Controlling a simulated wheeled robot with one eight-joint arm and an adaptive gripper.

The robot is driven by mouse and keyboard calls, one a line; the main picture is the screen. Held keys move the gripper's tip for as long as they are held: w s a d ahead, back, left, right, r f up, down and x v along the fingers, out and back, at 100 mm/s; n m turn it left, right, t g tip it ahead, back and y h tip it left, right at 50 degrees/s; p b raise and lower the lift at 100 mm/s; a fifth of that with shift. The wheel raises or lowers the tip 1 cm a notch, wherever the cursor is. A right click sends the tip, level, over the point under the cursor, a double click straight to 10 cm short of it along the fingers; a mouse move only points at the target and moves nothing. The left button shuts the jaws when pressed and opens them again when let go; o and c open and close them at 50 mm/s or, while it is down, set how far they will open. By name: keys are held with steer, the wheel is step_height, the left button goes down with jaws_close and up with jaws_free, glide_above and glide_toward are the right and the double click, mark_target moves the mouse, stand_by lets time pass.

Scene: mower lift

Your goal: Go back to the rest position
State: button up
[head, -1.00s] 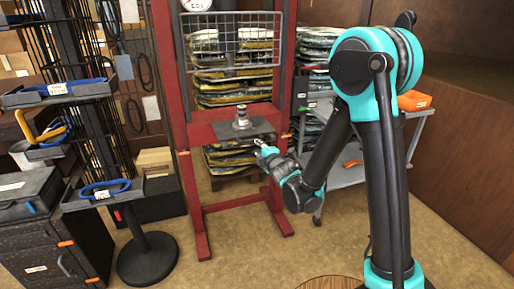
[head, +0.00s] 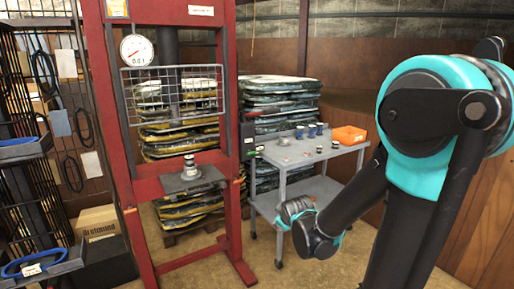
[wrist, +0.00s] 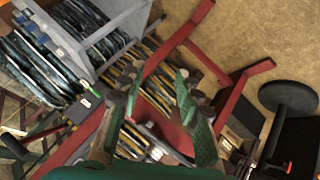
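My arm's end shows in the head view in front of the grey cart, right of the red press frame (head: 118,130). Its gripper fingers cannot be made out there. In the wrist view my gripper (wrist: 157,108) has its green fingers spread apart with nothing between them. The floor, the press legs and stacked bags show beyond them. A small metal part (head: 190,165) stands on the dark press plate (head: 192,182), apart from my arm.
The grey cart (head: 310,160) holds small cups and an orange bin (head: 349,134). Stacked bags (head: 285,95) stand behind it. Blue-ringed trays (head: 30,265) are at the left edge. A round black stand base (wrist: 288,98) shows in the wrist view. Floor (head: 290,275) is open in front.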

steer(key=s+d+f+m+g, duration=0.2)
steer(key=s+d+m, duration=0.3)
steer(key=s, duration=0.4)
steer(key=s+d+f+m+g+h, duration=0.1)
steer(key=s+d+f+m+g, duration=0.2)
steer(key=s, duration=0.6)
steer(key=shift+s+d+f+m, duration=0.25)
steer(key=shift+d+m, duration=0.75)
steer(key=shift+d, duration=0.25)
